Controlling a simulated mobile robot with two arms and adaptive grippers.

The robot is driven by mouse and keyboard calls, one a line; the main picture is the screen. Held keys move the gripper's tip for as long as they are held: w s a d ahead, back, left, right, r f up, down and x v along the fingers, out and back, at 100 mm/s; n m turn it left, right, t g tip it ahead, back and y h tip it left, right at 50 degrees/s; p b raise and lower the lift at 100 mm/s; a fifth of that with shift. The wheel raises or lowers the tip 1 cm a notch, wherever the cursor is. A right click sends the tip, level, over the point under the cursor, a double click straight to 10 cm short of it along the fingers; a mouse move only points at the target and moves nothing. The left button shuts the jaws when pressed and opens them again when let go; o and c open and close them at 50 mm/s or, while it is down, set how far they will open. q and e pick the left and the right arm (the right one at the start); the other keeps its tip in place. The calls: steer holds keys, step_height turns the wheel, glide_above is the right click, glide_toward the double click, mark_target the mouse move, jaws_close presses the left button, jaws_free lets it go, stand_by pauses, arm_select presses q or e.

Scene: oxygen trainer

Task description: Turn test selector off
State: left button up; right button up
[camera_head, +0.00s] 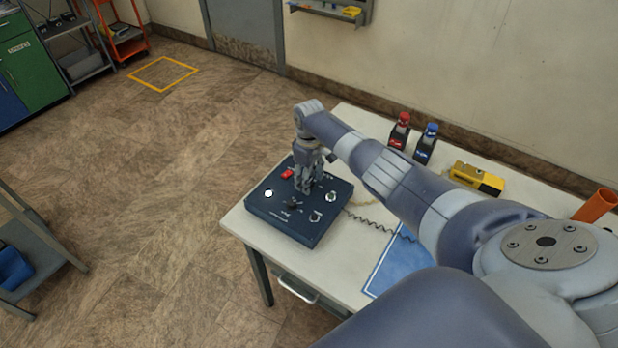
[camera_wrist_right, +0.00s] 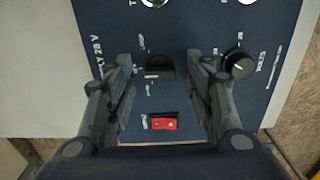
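The dark blue trainer box (camera_head: 270,214) lies on the table's near left corner. My right gripper (camera_head: 304,190) points down over its panel. In the right wrist view, a black knob (camera_wrist_right: 159,67) with small markings around it sits between the two open fingers of the gripper (camera_wrist_right: 158,60). There is a gap on each side of this knob. Its labels are too blurred to read, so I cannot confirm that it is the test selector or which setting it points to. In the head view the gripper hides it. My left gripper is not in view.
A second black knob (camera_wrist_right: 238,65) sits close beside the right finger. A red switch (camera_wrist_right: 163,121) lies below the first knob. A coiled cord (camera_head: 378,222) runs from the box. Red-capped (camera_head: 400,131) and blue-capped (camera_head: 427,144) items and a yellow device (camera_head: 477,179) stand farther back.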

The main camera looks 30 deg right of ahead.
step_height(320, 180, up, 12)
stand_by(0.6)
steer(key=shift+s+f, duration=0.1)
steer(key=shift+f, duration=0.05)
stand_by(0.4)
